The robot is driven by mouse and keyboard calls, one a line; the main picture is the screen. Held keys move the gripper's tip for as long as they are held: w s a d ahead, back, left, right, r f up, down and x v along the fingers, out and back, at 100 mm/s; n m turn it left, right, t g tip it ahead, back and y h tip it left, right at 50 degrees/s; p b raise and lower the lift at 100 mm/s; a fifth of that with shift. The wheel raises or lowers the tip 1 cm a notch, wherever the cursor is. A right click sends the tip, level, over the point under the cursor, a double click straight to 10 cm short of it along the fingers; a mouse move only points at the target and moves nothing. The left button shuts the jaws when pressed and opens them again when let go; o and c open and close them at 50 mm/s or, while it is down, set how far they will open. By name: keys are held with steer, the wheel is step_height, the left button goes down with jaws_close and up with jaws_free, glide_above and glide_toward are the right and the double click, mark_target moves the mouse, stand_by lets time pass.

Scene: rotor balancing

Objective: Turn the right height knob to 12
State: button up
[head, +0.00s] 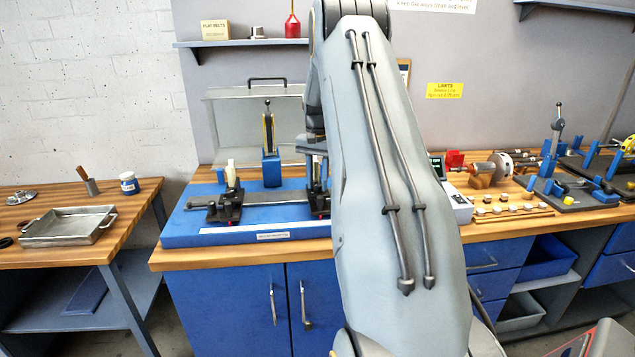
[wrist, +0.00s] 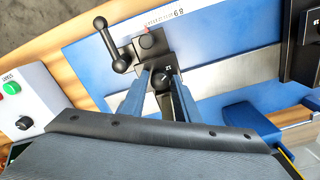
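In the wrist view a round black knob (wrist: 162,79) with a small white mark sits on a black pedestal. The fingers of my gripper (wrist: 162,88) stand on either side of it, with their tips close to its sides. Whether they touch it is not clear, and the knob's reading is too small to make out.
A white box (wrist: 25,100) with green and red buttons stands at the left. A metal tray (head: 68,226) is on the left table.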

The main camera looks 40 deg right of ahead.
mark_target(318, 185)
steer(key=shift+o, duration=1.2)
steer(key=shift+r+b, duration=1.35)
steer(key=shift+r, duration=2.55)
steer(key=s+a+f+n, duration=0.2)
steer(key=s+a+n, duration=0.15)
steer(key=a, duration=0.85)
steer(key=s+a+f+n, duration=0.2)
steer(key=s+a+n, duration=0.15)
steer(key=a, duration=0.95)
steer(key=s+a+f+n, duration=0.2)
steer(key=s+a, duration=0.4)
steer(key=s, duration=0.3)
steer(key=s+a+f+n+t, duration=0.1)
steer(key=s+a+f+n, duration=0.1)
steer(key=s+a, duration=0.5)
steer(key=s+f, duration=0.1)
steer(key=s, duration=0.1)
steer(key=shift+s+a+f+n, duration=0.2)
steer(key=shift+s+n, duration=0.1)
steer(key=shift+n, duration=0.1)
